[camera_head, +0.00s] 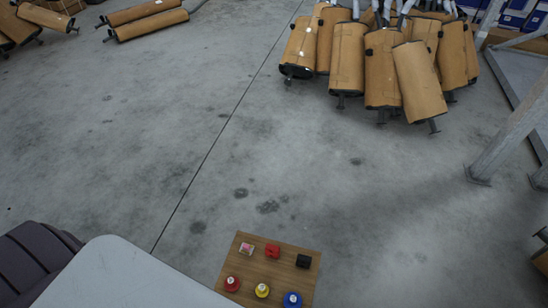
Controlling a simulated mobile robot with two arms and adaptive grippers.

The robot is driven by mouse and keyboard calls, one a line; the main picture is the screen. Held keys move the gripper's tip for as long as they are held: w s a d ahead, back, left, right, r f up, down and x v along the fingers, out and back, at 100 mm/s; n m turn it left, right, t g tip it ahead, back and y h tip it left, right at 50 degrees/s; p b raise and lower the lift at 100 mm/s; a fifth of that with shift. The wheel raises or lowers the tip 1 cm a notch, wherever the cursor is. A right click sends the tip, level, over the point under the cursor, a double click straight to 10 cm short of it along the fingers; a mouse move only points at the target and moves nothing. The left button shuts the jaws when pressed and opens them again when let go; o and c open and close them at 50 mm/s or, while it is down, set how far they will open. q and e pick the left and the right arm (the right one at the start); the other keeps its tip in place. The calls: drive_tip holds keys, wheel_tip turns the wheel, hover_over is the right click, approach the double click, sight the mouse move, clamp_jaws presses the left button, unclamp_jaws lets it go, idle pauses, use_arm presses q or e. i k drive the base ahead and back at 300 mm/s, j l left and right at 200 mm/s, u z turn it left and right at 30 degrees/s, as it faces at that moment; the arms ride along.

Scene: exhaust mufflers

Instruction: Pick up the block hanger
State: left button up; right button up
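A wooden board (246,265) at the bottom middle bears several small items. Its far row has a small pale-and-red item (246,249), a red block-like piece (272,250) and a black block-like piece (303,261). Its near row has a red round piece (232,283), a yellow round piece (262,290) and a blue round piece (292,299). I cannot tell which of these, if any, is the block hanger. Neither of my grippers shows in the head view.
Several brown-wrapped mufflers (381,70) lie clustered at the upper right, with more mufflers (150,22) at the upper left. A metal frame leg (505,140) stands at the right. The grey concrete floor (150,140) between is clear.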

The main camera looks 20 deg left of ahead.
sight(273, 251)
drive_tip(key=k+l+u, duration=0.1)
drive_tip(key=u, duration=0.7)
